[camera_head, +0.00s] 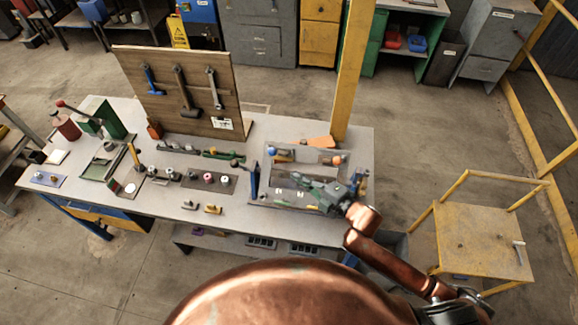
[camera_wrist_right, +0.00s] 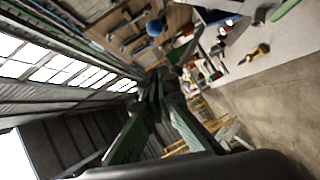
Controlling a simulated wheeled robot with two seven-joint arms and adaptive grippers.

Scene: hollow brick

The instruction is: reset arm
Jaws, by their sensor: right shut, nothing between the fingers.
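My right gripper (camera_head: 308,184) is at the end of the copper-coloured right arm (camera_head: 392,256) in the head view. In the wrist view the green-and-dark fingers (camera_wrist_right: 157,85) come together and hold nothing. A blue-topped part shows beyond them in that view. My left gripper is not in view.
A wooden tool board (camera_head: 150,105) stands at the back of the bench. A yellow post (camera_head: 353,70) rises behind its right end. A yellow cart (camera_head: 480,240) stands on the right. Small parts lie mid-bench; the front left strip is mostly clear.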

